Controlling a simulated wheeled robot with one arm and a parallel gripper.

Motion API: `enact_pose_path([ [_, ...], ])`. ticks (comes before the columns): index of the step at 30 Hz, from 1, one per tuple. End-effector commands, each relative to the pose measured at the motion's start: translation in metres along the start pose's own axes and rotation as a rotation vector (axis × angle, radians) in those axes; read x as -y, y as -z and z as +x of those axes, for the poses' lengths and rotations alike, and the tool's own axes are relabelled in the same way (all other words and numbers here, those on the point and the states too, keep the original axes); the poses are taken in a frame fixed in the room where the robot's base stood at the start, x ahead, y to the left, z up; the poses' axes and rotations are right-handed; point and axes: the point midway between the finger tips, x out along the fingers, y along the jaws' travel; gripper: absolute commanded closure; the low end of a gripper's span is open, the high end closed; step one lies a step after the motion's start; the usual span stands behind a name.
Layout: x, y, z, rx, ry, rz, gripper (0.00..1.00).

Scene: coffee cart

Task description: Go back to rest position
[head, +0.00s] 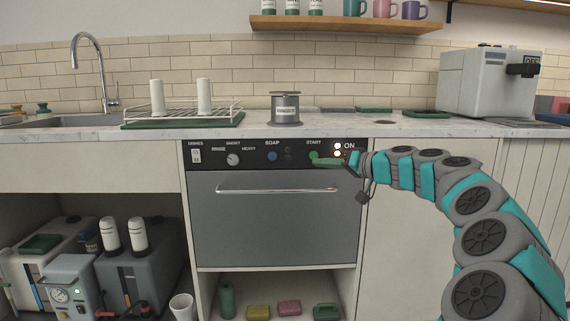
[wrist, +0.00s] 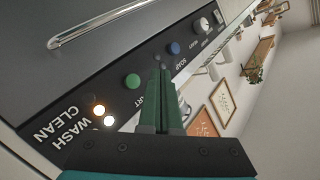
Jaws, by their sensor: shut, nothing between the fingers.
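My gripper (head: 318,158) is in front of the dishwasher's black control panel (head: 262,156) in the head view, its green fingertips over the start button area. In the wrist view the two green fingers of my gripper (wrist: 159,75) are shut together with nothing between them. The green start button (wrist: 133,81) shows just left of the fingers there, apart from them in the picture. Whether the tips touch the panel I cannot tell. Lit indicator lights (wrist: 104,115) glow by the WASH and CLEAN labels. The dishwasher door (head: 272,215) is closed.
The counter (head: 330,129) above holds a drying rack (head: 180,114) with two white cylinders, a grey canister (head: 285,108) and a grey coffee machine (head: 487,82). A wooden shelf (head: 345,24) with mugs hangs above. The door handle (head: 275,190) sticks out below the panel.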

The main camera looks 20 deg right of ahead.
Motion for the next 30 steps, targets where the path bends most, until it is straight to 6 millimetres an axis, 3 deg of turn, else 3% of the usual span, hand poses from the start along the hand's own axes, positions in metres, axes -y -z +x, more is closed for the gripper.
enact_pose_path([
  [5, 0.01, -0.005, 0.004, 0.02, 0.009, 0.0, 1.0],
  [8, 0.039, -0.024, 0.014, 0.084, 0.033, -0.001, 1.0],
  [11, 0.084, -0.059, 0.025, 0.197, 0.06, -0.003, 1.0],
  [15, 0.151, -0.131, 0.03, 0.401, 0.074, -0.015, 1.0],
  [17, 0.175, -0.164, 0.025, 0.492, 0.065, -0.023, 1.0],
  [21, 0.216, -0.248, -0.003, 0.715, 0.004, -0.044, 1.0],
  [23, 0.227, -0.284, -0.022, 0.809, -0.043, -0.054, 1.0],
  [26, 0.232, -0.34, -0.062, 0.955, -0.147, -0.07, 1.0],
  [30, 0.222, -0.405, -0.133, 1.133, -0.34, -0.083, 1.0],
])
